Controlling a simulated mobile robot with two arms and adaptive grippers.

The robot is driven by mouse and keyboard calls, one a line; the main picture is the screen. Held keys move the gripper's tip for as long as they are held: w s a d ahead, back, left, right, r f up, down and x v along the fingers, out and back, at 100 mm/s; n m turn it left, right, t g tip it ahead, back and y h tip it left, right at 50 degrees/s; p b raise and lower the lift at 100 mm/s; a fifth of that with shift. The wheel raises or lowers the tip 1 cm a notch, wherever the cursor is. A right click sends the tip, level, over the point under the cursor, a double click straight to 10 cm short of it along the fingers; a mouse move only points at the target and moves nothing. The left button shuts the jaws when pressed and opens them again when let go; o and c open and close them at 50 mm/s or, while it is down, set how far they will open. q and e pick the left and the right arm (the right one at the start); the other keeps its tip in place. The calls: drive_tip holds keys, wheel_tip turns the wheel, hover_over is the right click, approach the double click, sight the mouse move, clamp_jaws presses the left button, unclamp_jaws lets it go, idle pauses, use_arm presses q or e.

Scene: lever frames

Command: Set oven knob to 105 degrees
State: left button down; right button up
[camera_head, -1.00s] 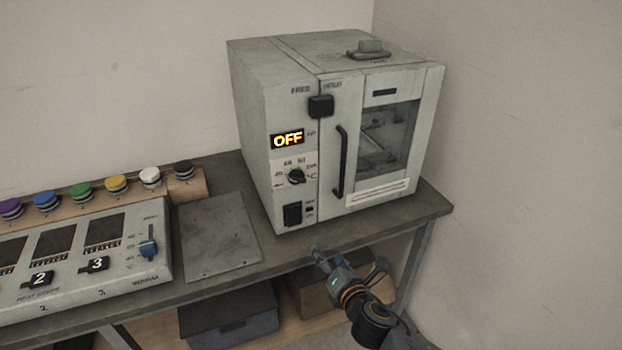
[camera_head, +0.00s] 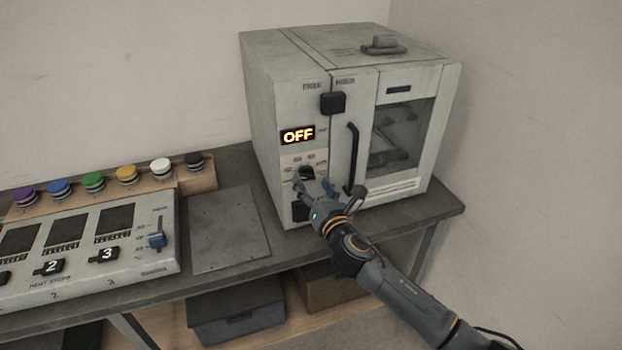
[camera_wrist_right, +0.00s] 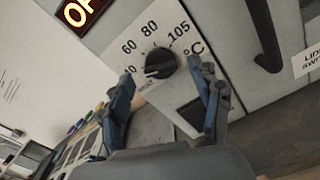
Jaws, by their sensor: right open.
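The oven (camera_head: 270,90) is a pale grey box on the bench with a lit display (camera_head: 297,135) reading OFF. Its black round knob (camera_wrist_right: 160,63) sits on a dial plate marked 60, 80, 105 and °C in the right wrist view. The knob's pale pointer line lies toward the lower-left end of the scale, away from 105. In the head view the knob (camera_head: 306,173) is partly hidden by my right gripper (camera_head: 312,187). The right gripper also shows in the wrist view (camera_wrist_right: 168,88), open, its fingers on either side of the knob's line; contact cannot be told. My left gripper is not in view.
A black door handle (camera_head: 352,158) is close to the right of my right gripper. A black switch (camera_head: 300,211) is below the knob. A flat metal plate (camera_head: 228,228) and a heat-strip panel (camera_head: 80,255) lie to the left.

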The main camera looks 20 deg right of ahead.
drive_tip(key=shift+w, duration=0.95)
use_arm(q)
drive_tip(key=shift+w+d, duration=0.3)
use_arm(e)
drive_tip(key=shift+c, duration=0.2)
drive_tip(key=c, duration=1.1)
